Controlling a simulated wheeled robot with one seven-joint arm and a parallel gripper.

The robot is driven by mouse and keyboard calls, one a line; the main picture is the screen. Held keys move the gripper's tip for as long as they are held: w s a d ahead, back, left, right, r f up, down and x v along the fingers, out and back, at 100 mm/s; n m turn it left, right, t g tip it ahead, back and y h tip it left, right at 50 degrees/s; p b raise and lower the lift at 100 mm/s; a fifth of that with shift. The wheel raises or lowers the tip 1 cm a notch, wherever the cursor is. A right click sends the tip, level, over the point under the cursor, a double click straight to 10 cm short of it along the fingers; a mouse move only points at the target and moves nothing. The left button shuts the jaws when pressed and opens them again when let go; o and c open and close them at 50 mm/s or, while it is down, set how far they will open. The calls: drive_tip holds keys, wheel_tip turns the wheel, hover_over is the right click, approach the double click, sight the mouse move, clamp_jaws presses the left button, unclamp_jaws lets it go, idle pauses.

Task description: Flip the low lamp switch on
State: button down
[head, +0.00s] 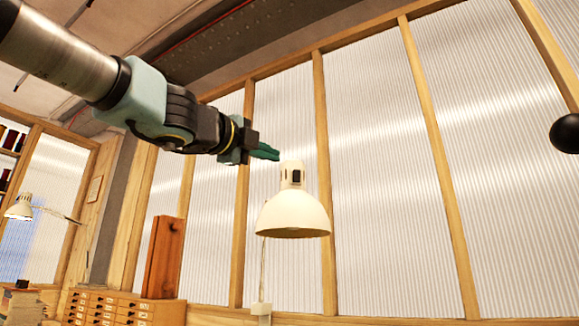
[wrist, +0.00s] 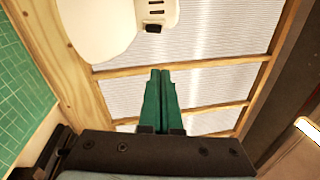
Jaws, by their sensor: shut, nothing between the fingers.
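A white lamp (head: 293,215) with a wide cone shade facing down stands in the middle of the head view. A small dark switch (head: 295,177) sits on its narrow neck. My gripper (head: 277,153) is shut and empty, its green fingers just left of and slightly above the lamp's neck in the picture. In the wrist view the shut fingertips (wrist: 160,72) point up the picture, with the lamp shade (wrist: 98,28) at the upper left. The dark switch (wrist: 153,28) lies beyond the tips there. The fingers look apart from the lamp. I cannot tell the switch's position.
A second white lamp (head: 22,207) is at the far left. Below are a wooden drawer cabinet (head: 120,307) and an upright reddish board (head: 163,257). A wood-framed corrugated panel wall (head: 380,170) stands behind. A green gridded mat (wrist: 22,100) shows at the wrist view's left.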

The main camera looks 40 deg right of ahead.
drive_tip(key=p, duration=0.1)
approach(299, 169)
drive_tip(key=s+d, duration=0.2)
drive_tip(key=d, duration=0.1)
drive_tip(key=shift+w+d+r+p, duration=0.15)
drive_tip(key=shift+w+d+p, duration=0.2)
drive_tip(key=shift+w+d, duration=0.4)
drive_tip(key=shift+w+d+r+p, duration=0.15)
drive_tip(key=shift+w+d+p, duration=0.15)
drive_tip(key=shift+w+d, duration=0.45)
drive_tip(key=shift+a, duration=0.1)
drive_tip(key=shift+w+r+p, duration=0.25)
drive_tip(key=shift+w+p, duration=0.05)
drive_tip(key=shift+p, duration=0.15)
